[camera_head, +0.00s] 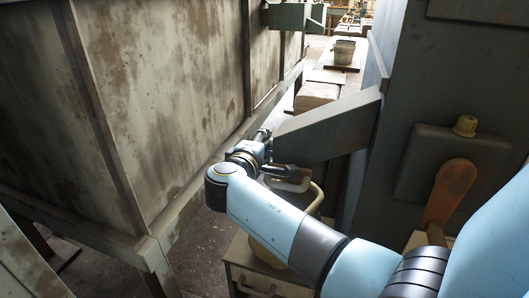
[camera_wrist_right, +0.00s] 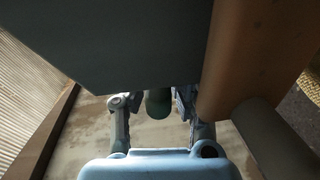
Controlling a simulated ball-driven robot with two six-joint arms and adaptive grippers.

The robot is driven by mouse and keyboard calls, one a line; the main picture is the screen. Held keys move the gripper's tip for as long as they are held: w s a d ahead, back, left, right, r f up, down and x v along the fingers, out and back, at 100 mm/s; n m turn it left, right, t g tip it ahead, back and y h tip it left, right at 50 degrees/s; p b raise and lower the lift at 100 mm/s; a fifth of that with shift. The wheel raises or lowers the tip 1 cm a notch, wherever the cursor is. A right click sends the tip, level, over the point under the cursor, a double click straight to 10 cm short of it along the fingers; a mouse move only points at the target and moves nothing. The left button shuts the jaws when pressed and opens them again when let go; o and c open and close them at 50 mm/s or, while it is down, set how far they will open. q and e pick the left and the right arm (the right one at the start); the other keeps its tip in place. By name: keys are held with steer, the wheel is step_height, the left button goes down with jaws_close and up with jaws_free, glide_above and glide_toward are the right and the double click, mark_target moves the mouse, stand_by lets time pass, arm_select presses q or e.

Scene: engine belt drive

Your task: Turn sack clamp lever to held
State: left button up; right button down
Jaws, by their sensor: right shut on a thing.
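The grey chute-like spout (camera_head: 335,128) juts left from the dark machine wall at the centre of the head view. My right gripper (camera_head: 264,138) is at its near left end. In the right wrist view, a dark green rounded grip (camera_wrist_right: 158,103), seemingly the clamp lever's end, sits between the fingers of my right gripper (camera_wrist_right: 158,112). The gripper is shut on it. A large grey face (camera_wrist_right: 110,40), probably the spout, hides the rest of the lever, so its angle cannot be told. My left gripper is not in view.
A stained pale bin wall (camera_head: 160,90) stands close on the left. A pale cabinet with a handle (camera_head: 256,290) stands below my arm. A narrow aisle lies beyond.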

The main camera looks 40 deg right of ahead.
stand_by(0.3)
steer(key=c, duration=1.2)
jaws_free()
steer(key=shift+r, duration=0.1)
